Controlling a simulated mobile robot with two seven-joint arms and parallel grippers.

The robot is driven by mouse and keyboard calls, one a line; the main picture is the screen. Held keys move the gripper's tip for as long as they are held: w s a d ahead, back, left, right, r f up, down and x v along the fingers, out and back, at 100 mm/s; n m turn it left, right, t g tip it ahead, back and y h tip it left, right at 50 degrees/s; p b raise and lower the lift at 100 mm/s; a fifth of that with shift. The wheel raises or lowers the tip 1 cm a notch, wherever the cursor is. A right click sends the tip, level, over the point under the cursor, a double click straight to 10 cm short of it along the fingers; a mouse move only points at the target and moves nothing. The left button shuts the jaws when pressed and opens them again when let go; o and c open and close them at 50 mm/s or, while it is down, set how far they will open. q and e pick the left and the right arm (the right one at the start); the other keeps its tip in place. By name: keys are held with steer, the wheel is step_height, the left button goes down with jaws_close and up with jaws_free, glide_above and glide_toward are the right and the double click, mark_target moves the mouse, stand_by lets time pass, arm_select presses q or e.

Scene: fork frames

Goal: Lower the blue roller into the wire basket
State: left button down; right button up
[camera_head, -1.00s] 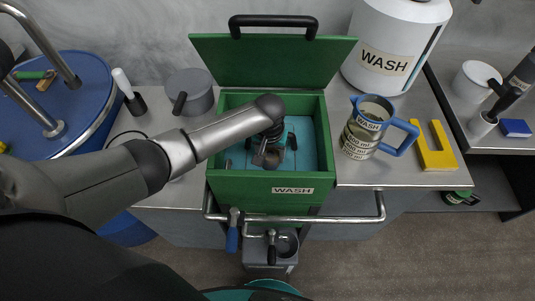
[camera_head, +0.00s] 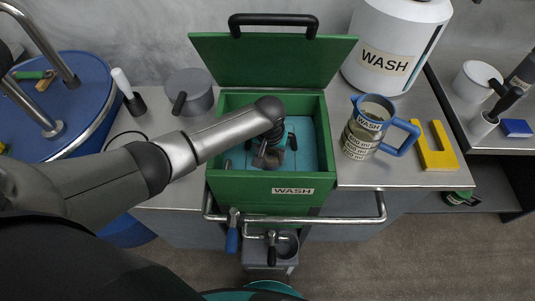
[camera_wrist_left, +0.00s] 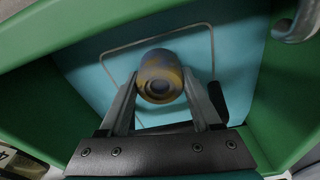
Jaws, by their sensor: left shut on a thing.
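My left gripper (camera_head: 270,152) reaches down inside the green box marked WASH (camera_head: 240,187). In the left wrist view its two fingers (camera_wrist_left: 160,100) are closed on a roller (camera_wrist_left: 160,72). The roller's round end faces the camera and looks grey-blue with yellow-brown patches. A thin wire outline, likely the wire basket (camera_wrist_left: 212,50), shows around and beyond the roller above the turquoise bottom of the box. I cannot tell how far the roller is above the basket or whether they touch. In the head view the arm hides part of the box. My right gripper is not in view.
The box's green lid (camera_head: 275,62) stands open at the back. A grey pot (camera_head: 190,95) is left of the box. A metal rail (camera_head: 345,219) runs in front.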

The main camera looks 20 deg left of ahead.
arm_select(q)
steer(key=shift+f+b, duration=1.4)
steer(key=shift+f, duration=0.7)
stand_by(0.7)
jaws_free()
stand_by(0.3)
step_height(320, 180, up, 15)
steer(key=s+p, duration=0.1)
steer(key=p, duration=0.4)
steer(key=shift+s, duration=0.4)
steer(key=shift+d, duration=0.1)
